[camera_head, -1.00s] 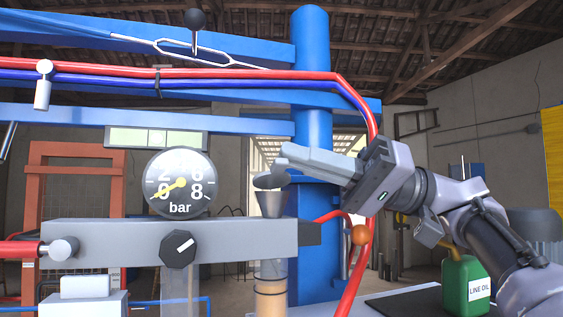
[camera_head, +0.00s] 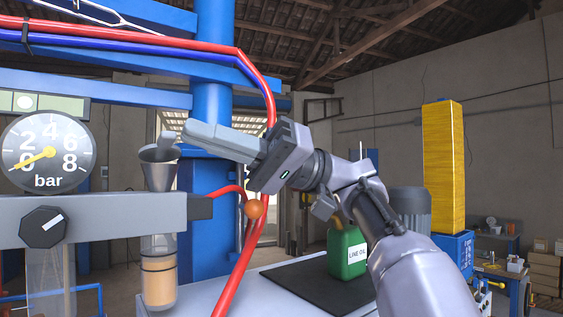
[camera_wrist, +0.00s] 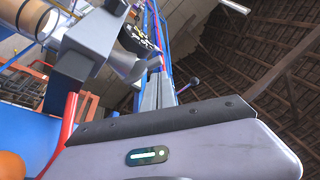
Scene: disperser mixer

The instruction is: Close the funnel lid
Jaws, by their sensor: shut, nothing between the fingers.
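The grey metal funnel (camera_head: 158,177) stands upright at the right end of the grey bar, above a clear cylinder with orange contents. Its lid (camera_head: 167,139) looks raised and tilted at the right rear of the rim, leaving the dark mouth partly visible. My gripper (camera_head: 187,131) is shut and empty, pointing left, with its tips just above and right of the funnel, close to the lid. I cannot tell whether they touch. In the wrist view the flared funnel (camera_wrist: 127,66) shows beyond the finger; the lid is not clear there.
A pressure gauge (camera_head: 47,152) and black knob (camera_head: 44,227) are on the left. A red hose (camera_head: 243,262) and an orange ball (camera_head: 254,209) lie below my gripper. A blue column (camera_head: 211,190) stands behind. A green oil can (camera_head: 347,252) is on the black mat.

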